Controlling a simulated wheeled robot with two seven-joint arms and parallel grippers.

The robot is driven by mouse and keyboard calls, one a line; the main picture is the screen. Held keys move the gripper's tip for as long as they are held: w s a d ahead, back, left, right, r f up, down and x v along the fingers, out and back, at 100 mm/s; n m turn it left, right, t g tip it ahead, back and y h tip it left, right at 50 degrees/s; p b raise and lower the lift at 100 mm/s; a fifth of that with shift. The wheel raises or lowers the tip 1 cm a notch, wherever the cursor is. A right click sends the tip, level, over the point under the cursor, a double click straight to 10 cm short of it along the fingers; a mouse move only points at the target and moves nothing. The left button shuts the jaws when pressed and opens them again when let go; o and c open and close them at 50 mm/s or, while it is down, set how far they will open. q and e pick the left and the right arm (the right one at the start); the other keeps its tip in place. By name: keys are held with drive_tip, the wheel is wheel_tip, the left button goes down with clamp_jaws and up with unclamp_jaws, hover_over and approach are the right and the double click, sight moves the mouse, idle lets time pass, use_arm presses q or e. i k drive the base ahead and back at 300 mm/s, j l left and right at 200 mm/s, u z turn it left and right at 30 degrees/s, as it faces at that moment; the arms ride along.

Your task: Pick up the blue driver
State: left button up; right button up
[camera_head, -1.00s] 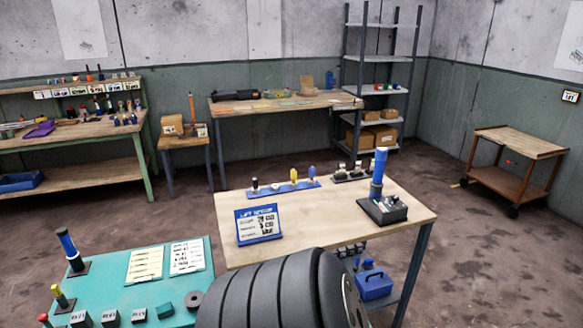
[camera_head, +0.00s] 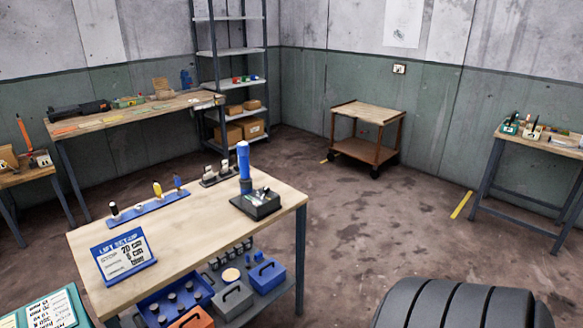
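A tall blue-handled tool (camera_head: 243,161), which looks like the blue driver, stands upright in a black block-like holder (camera_head: 257,204) near the right end of the wooden workbench (camera_head: 200,224). Its lower part is dark. A smaller blue-topped piece (camera_head: 178,182) stands on the blue strip rack (camera_head: 150,215) to its left, beside a yellow one (camera_head: 157,189). Neither of my grippers is in view.
A blue-framed sign (camera_head: 123,254) stands at the bench's front left. A lower shelf holds a blue bin (camera_head: 172,302) and toolboxes (camera_head: 266,276). A brown cart (camera_head: 366,137) stands behind. A side table (camera_head: 535,146) stands far right.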

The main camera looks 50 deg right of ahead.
sight(242, 148)
drive_tip(key=z, duration=1.35)
